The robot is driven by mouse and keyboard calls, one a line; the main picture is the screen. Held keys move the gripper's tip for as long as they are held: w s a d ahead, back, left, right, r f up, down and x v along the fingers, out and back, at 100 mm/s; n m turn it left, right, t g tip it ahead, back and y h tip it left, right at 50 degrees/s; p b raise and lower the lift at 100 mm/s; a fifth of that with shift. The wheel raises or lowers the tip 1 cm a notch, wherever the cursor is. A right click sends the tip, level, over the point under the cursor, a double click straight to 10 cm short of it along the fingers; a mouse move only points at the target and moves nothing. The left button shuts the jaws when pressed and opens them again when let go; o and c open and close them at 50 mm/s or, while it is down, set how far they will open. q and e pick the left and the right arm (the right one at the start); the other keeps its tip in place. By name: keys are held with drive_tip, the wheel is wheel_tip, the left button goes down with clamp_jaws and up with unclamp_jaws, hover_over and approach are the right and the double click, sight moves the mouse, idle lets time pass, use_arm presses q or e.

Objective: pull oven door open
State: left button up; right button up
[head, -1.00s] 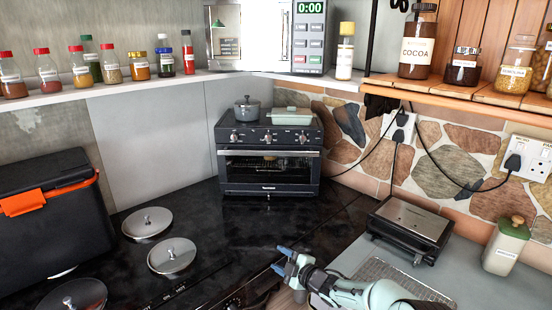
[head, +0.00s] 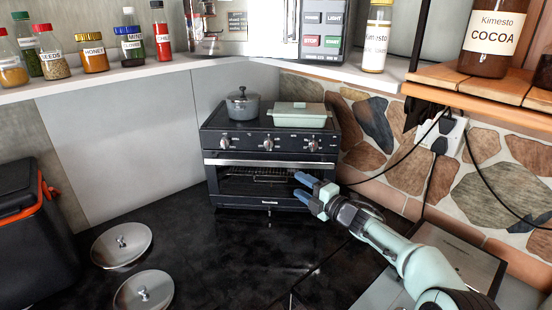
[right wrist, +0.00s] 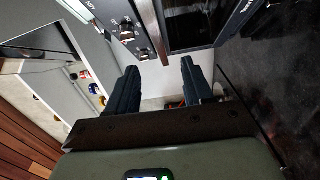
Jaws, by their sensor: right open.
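The black toaster oven (head: 212,141) stands in the back corner of the dark counter. Its door (head: 250,182) is shut, with a glass window and a silver handle bar (head: 265,163) across its top. My right gripper (head: 302,187) is open and empty, its blue fingers in front of the door's right part, just below the handle in the picture. I cannot tell how far the fingers are from the door. My left gripper is not in view.
A grey pot (head: 243,107) and a pale green dish (head: 299,115) sit on the oven. Steel lids (head: 121,245) and a dark cooler box (head: 35,235) are at left. A grill (head: 460,260) lies right, partly behind my arm. The counter before the oven is clear.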

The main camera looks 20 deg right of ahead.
sight(269, 165)
drive_tip(key=p+x, duration=0.1)
drive_tip(key=x, duration=0.3)
drive_tip(key=p+x, duration=0.2)
drive_tip(key=x, duration=0.2)
drive_tip(key=r+p+x, duration=0.1)
drive_tip(key=p+x, duration=0.1)
drive_tip(key=x, duration=0.2)
drive_tip(key=shift+w+a, duration=0.15)
drive_tip(key=shift+w, duration=0.1)
drive_tip(key=shift+w+a+f, duration=0.1)
drive_tip(key=shift+w+f, duration=0.1)
drive_tip(key=shift+w, duration=0.2)
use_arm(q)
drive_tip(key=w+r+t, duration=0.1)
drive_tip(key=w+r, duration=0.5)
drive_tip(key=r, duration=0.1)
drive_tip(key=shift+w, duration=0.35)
use_arm(e)
drive_tip(key=shift+s, duration=0.1)
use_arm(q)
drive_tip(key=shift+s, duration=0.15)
use_arm(e)
drive_tip(key=shift+s, duration=0.1)
clamp_jaws()
